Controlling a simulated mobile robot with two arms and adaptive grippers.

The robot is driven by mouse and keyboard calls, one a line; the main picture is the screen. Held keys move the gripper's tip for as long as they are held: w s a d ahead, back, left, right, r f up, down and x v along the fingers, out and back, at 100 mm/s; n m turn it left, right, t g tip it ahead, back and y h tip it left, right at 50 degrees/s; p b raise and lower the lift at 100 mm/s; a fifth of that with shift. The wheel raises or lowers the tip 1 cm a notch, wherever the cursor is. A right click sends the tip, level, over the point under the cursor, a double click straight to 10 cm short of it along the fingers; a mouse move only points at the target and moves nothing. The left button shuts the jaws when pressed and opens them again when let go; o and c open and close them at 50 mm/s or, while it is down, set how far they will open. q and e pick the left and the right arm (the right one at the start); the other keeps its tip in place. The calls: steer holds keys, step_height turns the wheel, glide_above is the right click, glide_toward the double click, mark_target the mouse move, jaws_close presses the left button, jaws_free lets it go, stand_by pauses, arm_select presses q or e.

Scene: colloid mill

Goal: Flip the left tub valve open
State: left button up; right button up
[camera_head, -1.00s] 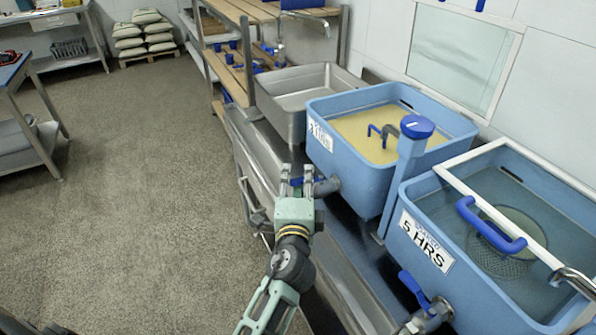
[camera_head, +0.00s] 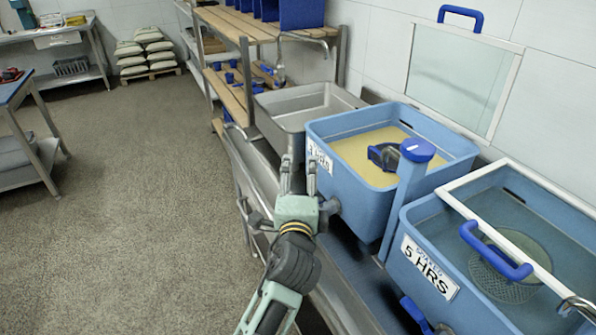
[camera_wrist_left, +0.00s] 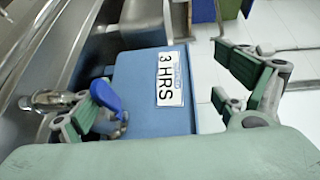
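The left tub (camera_head: 347,185) is blue, holds yellowish liquid and carries a "3 HRS" label, clear in the left wrist view (camera_wrist_left: 172,78). Its grey valve body (camera_head: 331,207) sticks out low on its front wall. In the left wrist view the valve's blue lever (camera_wrist_left: 107,96) shows beside one fingertip; I cannot tell whether they touch. In the head view that lever is hidden or too small to tell. My left gripper (camera_head: 299,178) is just left of the valve, fingers spread wide, and it shows empty in the wrist view (camera_wrist_left: 165,95). My right gripper is not in view.
The right tub (camera_head: 425,262), labelled "5 HRS", stands close by with its own blue valve lever (camera_head: 416,312). A blue post (camera_head: 402,200) rises between the tubs. A steel sink (camera_head: 300,105) and wooden shelves (camera_head: 235,85) lie beyond. The floor at left is clear.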

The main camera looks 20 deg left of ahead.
arm_select(q)
steer(key=shift+s+d+r+t, duration=0.1)
steer(key=shift+s+r+t, duration=0.05)
steer(key=shift+r, duration=0.4)
steer(key=shift+s+d+r+t, duration=0.1)
steer(key=shift+r+t, duration=0.05)
steer(key=shift+r, duration=0.4)
steer(key=shift+c, duration=1)
steer(key=shift+s+d+f, duration=0.15)
steer(key=shift+s+f, duration=0.1)
steer(key=shift+c, duration=0.9)
steer(key=shift+d+v, duration=0.25)
steer(key=shift+v, duration=1.6)
steer(key=shift+c, duration=0.4)
steer(key=v, duration=0.3)
steer(key=shift+s+d+r, duration=0.15)
steer(key=shift+s+r, duration=0.05)
steer(key=c, duration=0.7)
steer(key=shift+o, duration=0.2)
steer(key=shift+s+d+f, duration=0.25)
steer(key=shift+s+f, duration=0.1)
steer(key=shift+s, duration=0.3)
